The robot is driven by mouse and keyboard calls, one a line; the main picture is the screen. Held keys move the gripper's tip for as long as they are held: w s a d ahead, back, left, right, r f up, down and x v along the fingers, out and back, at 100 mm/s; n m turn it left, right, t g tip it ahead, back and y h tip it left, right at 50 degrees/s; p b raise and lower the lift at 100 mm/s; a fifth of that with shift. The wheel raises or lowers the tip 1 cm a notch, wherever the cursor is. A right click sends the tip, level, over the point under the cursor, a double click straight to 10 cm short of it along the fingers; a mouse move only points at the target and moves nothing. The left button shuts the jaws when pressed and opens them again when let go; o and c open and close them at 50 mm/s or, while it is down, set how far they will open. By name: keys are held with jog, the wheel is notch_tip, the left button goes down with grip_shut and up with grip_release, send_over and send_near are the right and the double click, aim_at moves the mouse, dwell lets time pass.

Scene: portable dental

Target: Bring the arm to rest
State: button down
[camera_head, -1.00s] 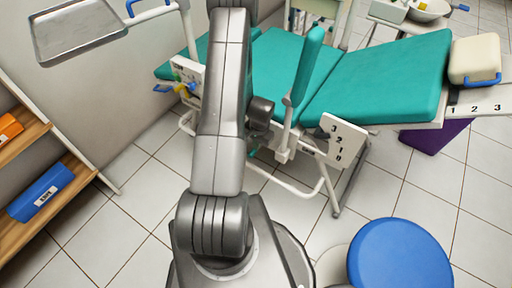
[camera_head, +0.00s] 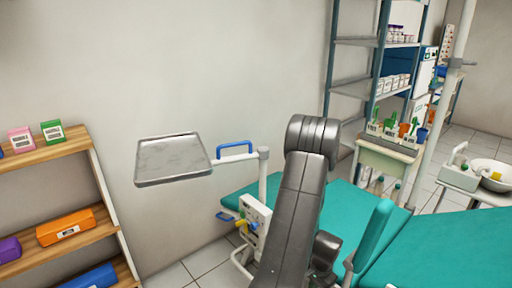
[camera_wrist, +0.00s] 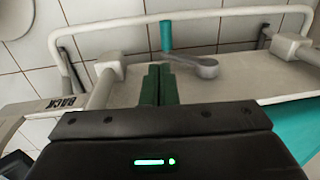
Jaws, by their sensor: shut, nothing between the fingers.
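My gripper (camera_wrist: 158,86) shows in the wrist view as two dark green fingers side by side, shut with nothing between them. The fingers point at a pale frame (camera_wrist: 228,82) with white tubes and a grey lever (camera_wrist: 195,64). I cannot tell whether they touch it. In the head view my grey arm rises from the bottom centre in front of the teal dental chair (camera_head: 430,250); my gripper is hidden there.
A metal tray (camera_head: 172,160) on a blue-handled arm stands left of my arm. A wooden shelf (camera_head: 45,160) with coloured boxes is at far left. A metal rack (camera_head: 352,85) and a small cart (camera_head: 385,158) stand behind the chair.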

notch_tip(320, 180, down, 13)
jog(key=w+b, duration=0.1)
jog(key=shift+a, duration=0.4)
jog(key=shift+f+b, duration=0.1)
jog(key=shift+b, duration=0.25)
